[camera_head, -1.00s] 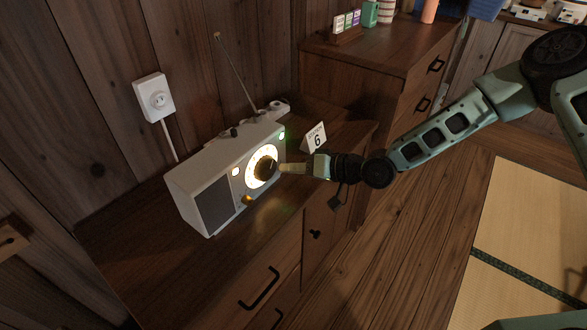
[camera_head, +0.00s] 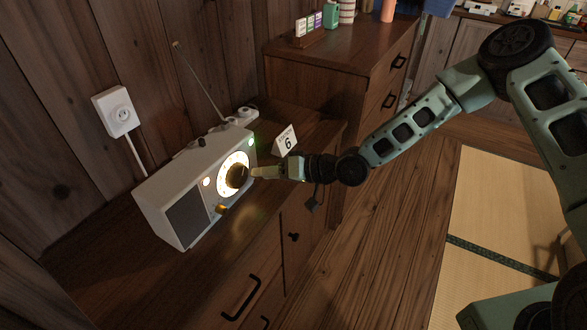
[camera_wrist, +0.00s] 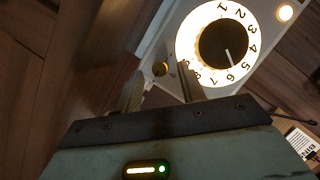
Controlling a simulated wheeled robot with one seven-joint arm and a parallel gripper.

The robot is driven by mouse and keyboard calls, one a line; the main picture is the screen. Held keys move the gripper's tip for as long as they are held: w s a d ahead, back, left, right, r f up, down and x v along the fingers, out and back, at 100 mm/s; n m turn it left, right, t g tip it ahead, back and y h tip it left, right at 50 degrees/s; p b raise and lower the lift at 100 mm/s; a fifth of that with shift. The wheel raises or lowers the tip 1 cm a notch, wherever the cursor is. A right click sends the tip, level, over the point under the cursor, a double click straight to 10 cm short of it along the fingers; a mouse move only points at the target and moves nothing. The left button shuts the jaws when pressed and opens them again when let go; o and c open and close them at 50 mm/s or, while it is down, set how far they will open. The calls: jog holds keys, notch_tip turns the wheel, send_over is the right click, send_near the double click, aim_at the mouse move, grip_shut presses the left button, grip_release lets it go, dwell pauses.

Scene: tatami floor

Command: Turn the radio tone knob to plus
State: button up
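The white radio (camera_head: 182,200) stands on a dark wooden cabinet, with a lit round dial (camera_head: 233,160) and a large black knob (camera_head: 237,176). I cannot read the small marks beside the knob. The large knob's white line points near 6. In the head view my gripper (camera_head: 256,173) is in front of the dial's right side.
The radio's antenna (camera_head: 198,80) rises behind. A wall socket (camera_head: 116,111) with a cable is at left. A taller cabinet (camera_head: 318,85) stands behind on the right. The cabinet top before the radio is clear.

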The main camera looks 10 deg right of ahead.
jog(key=v, duration=1.6)
jog(key=shift+d+p, duration=0.3)
jog(key=shift+d, duration=0.05)
jog(key=shift+s+r, duration=0.1)
jog(key=s+a+r+n+g+h+p, duration=0.1)
jog(key=s+r+g+h+p, duration=0.1)
jog(key=s+r+h, duration=0.4)
jog(key=s+a+r+n+g+h+p, duration=0.1)
jog(key=s+r+h+p, duration=0.4)
jog(key=s+r, duration=0.8)
jog(key=s+n+g+h, duration=0.1)
jog(key=s+g, duration=0.1)
jog(key=s, duration=0.4)
jog(key=shift+r+n+h, duration=0.15)
jog(key=shift+n+h, duration=0.15)
jog(key=shift+h, duration=0.1)
jog(key=shift+s, duration=0.15)
